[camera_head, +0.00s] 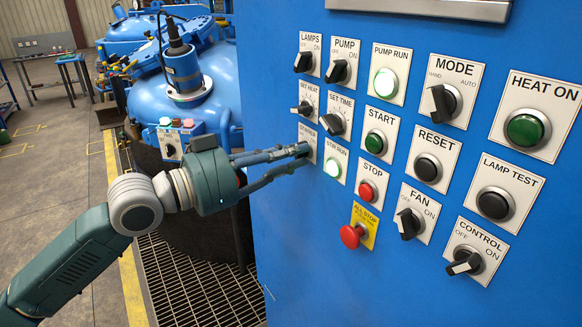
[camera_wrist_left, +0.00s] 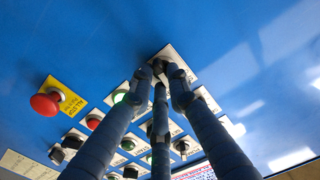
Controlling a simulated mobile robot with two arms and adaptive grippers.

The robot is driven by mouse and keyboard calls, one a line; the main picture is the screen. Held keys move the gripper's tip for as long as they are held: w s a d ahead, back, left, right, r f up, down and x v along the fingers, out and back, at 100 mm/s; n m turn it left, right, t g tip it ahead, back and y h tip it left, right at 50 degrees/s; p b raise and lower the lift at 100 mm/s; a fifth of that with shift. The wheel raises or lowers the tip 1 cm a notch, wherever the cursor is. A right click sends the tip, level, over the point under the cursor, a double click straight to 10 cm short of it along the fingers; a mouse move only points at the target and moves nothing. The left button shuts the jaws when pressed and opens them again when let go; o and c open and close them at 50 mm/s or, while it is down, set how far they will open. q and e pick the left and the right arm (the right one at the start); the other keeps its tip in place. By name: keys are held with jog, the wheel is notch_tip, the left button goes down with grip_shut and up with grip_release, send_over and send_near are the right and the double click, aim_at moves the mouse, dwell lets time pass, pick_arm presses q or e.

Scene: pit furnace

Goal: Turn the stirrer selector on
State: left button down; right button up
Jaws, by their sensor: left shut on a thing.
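The stirrer selector's white plate (camera_head: 307,131) is at the left edge of the blue panel in the head view, with its label partly covered. My left gripper (camera_head: 304,151) reaches in from the left, with its fingers shut on the selector knob. The fingers hide the knob, so I cannot tell which way it points. In the left wrist view the fingertips (camera_wrist_left: 164,73) meet at the same plate (camera_wrist_left: 183,65). The STIR RUN lamp (camera_head: 333,167), just right of the fingertips, glows bright green-white. My right gripper is not in view.
The SET HEAT knob (camera_head: 303,109) sits close above the fingers. The SET TIME knob (camera_head: 331,124) is up and right. The red emergency stop button (camera_head: 352,236) sticks out below right. The PUMP RUN lamp (camera_head: 386,83) is lit. A blue vessel (camera_head: 180,90) stands behind my arm.

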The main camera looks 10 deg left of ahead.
pick_arm(q)
jog(key=shift+f+m+b, duration=0.1)
jog(key=shift+m+b, duration=0.7)
jog(key=shift+m, duration=1.2)
jog(key=c, duration=1.7)
grip_release()
jog(key=shift+o, duration=0.2)
jog(key=v, duration=0.7)
jog(key=shift+s+a, duration=0.2)
